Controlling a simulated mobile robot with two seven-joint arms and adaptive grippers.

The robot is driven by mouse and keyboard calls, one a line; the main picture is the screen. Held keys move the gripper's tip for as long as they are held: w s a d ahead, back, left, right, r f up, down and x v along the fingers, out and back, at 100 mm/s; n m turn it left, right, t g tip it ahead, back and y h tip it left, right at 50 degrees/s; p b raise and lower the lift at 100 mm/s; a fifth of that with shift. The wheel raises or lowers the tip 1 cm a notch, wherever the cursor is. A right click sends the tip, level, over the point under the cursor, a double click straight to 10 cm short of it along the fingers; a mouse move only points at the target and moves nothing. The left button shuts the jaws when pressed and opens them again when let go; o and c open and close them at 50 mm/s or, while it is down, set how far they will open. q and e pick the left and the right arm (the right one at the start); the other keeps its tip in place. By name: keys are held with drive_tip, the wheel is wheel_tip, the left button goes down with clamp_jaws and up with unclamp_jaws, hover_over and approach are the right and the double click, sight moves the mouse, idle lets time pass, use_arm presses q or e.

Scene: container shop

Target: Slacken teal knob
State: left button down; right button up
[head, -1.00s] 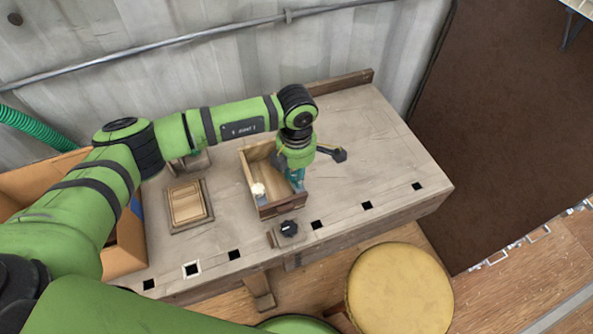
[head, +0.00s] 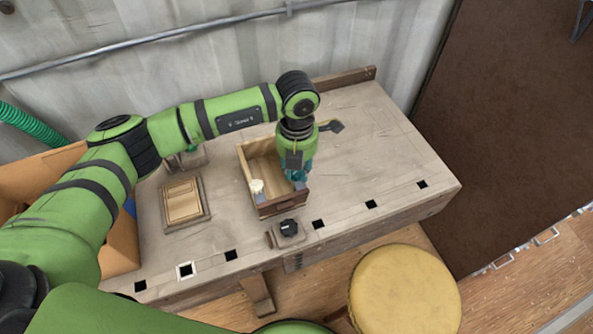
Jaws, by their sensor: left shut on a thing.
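My left gripper (head: 297,177) points down at the right front part of the open wooden box (head: 245,170) on the workbench. Teal shows between and around its fingers (head: 305,168), so it looks shut on the teal knob. The fingers and wrist hide most of the knob, so its shape and what it is fixed to cannot be seen. My right gripper is not in view.
The workbench (head: 375,150) is clear at the right. A dark knob (head: 289,227) sits at its front edge. A small wooden frame (head: 184,201) lies left of the box, which holds a small white thing (head: 257,186). A yellow stool (head: 405,290) stands in front.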

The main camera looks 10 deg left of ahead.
use_arm(q)
drive_tip(key=n+b, duration=0.1)
drive_tip(key=n, duration=0.2)
drive_tip(key=shift+w+n+b, duration=0.1)
drive_tip(key=shift+n+b, duration=0.2)
drive_tip(key=shift+n, duration=0.1)
drive_tip(key=shift+n+b, duration=0.6)
drive_tip(key=shift+n, duration=1.3)
drive_tip(key=c, duration=1)
unclamp_jaws()
drive_tip(key=shift+o, duration=0.2)
wheel_tip(320, 180, up, 12)
